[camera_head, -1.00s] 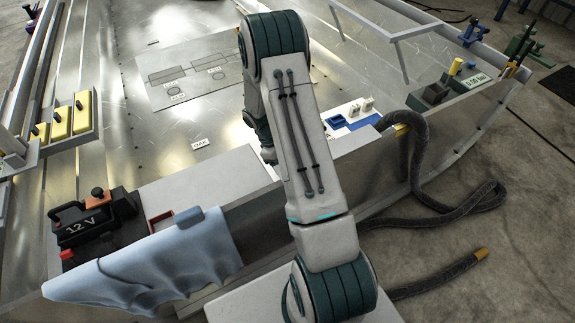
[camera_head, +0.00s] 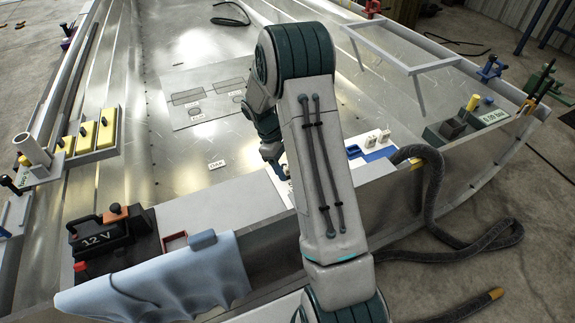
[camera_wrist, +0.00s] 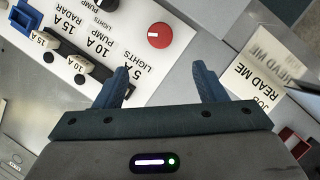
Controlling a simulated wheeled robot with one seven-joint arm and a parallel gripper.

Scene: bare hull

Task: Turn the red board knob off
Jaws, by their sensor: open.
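The red board knob (camera_wrist: 159,35) shows in the wrist view as a round red dial with a pale mark on its face, on a white labelled panel. My gripper (camera_wrist: 163,80) is open and empty. Its two blue fingers are spread apart, and the knob lies ahead of them, a little left of the middle between the tips. No touch between fingers and knob shows. In the head view my arm hides the knob, and my gripper (camera_head: 272,152) is partly seen beside the white and blue panel (camera_head: 378,152).
White switches (camera_wrist: 80,63) and amp labels sit left of the knob. A READ ME card (camera_wrist: 262,75) stands at right in the wrist view. A 12 V battery (camera_head: 100,232) and blue cloth (camera_head: 165,285) lie at lower left. A dark hose (camera_head: 435,190) hangs at right.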

